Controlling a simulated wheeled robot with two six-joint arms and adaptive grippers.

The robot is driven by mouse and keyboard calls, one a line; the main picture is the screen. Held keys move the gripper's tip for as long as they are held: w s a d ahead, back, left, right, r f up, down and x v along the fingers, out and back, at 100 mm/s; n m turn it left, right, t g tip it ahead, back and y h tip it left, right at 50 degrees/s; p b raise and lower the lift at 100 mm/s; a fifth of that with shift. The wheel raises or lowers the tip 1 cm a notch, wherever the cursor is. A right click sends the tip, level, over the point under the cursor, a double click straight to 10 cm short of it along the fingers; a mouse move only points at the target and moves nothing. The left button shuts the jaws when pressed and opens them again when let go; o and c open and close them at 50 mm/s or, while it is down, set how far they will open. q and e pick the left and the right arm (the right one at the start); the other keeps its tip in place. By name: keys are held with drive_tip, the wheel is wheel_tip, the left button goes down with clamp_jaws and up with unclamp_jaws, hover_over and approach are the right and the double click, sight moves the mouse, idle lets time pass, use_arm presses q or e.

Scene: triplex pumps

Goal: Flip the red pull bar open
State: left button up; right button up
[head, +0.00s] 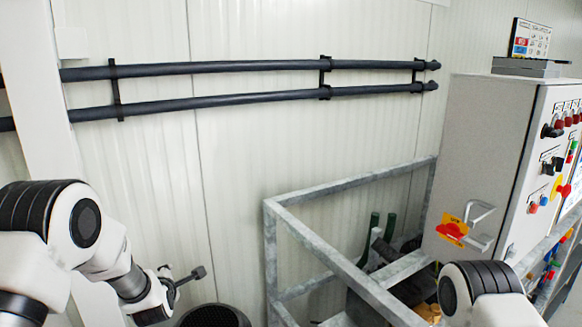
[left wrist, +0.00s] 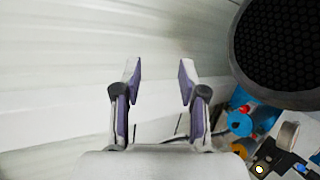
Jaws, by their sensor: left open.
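A red-orange bar (head: 452,229) sits on a yellow plate on the near side of the grey control cabinet (head: 480,150), in the head view. A bent metal bracket (head: 481,225) stands out just right of it. I cannot tell how far the bar is turned. My left gripper (head: 192,277) is far to the left of the cabinet, in front of the wall, well apart from the bar. In the left wrist view my left gripper (left wrist: 160,82) is open and empty. My right arm shows at the lower right of the head view, below the bar; its gripper is out of view.
A grey metal frame (head: 350,268) stands between my left gripper and the cabinet. Dark pipes (head: 225,69) run along the white wall. A round black mesh-topped object (head: 213,316) is below my left gripper; a similar one (left wrist: 285,45) shows in the left wrist view.

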use_arm(q)
drive_tip(key=s+d+f+m+g+h+b, duration=0.2)
drive_tip(key=s+f+m+g, duration=0.45)
drive_tip(key=s+f, duration=1.6)
drive_tip(key=s+d+f+m+g, duration=0.2)
drive_tip(key=s+m, duration=0.6)
drive_tip(key=s, duration=0.4)
drive_tip(key=s+d+f+m+g+h, duration=0.1)
drive_tip(key=s+m+g, duration=0.3)
drive_tip(key=s+m, duration=0.5)
drive_tip(key=s+d+f, duration=0.1)
drive_tip(key=s, duration=0.2)
drive_tip(key=shift+f, duration=0.25)
